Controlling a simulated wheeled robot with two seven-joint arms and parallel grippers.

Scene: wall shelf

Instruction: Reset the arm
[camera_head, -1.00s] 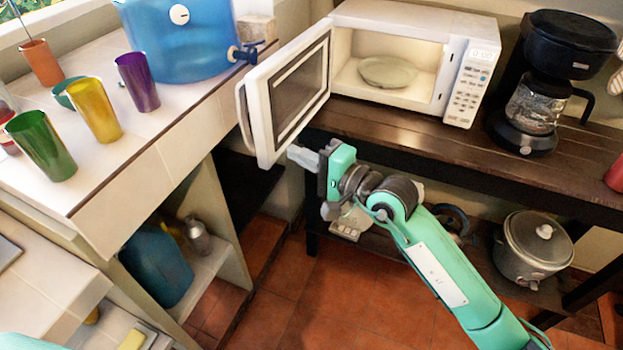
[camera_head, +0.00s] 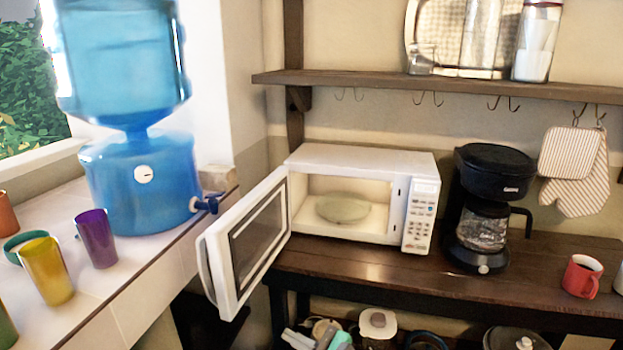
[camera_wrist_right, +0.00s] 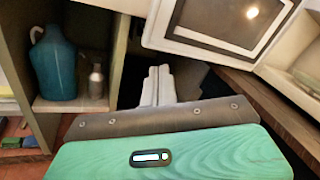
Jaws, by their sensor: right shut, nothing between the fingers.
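My right gripper (camera_head: 290,336) shows at the bottom edge of the head view, low in front of the dark table and below the open microwave door. In the right wrist view its two pale fingers (camera_wrist_right: 158,84) are together with nothing between them. The white microwave (camera_head: 421,212) stands on the table with its door (camera_head: 246,243) swung open to the left and a round plate (camera_head: 342,208) inside. The door also shows above and right of the fingers in the right wrist view (camera_wrist_right: 215,25), apart from them. My left gripper is not in view.
A coffee maker (camera_head: 487,205) and a red mug (camera_head: 581,276) stand right of the microwave. The left counter holds a blue water dispenser (camera_head: 140,190) and several cups. A teal jug (camera_wrist_right: 54,62) and a grey bottle (camera_wrist_right: 96,80) stand on a low shelf.

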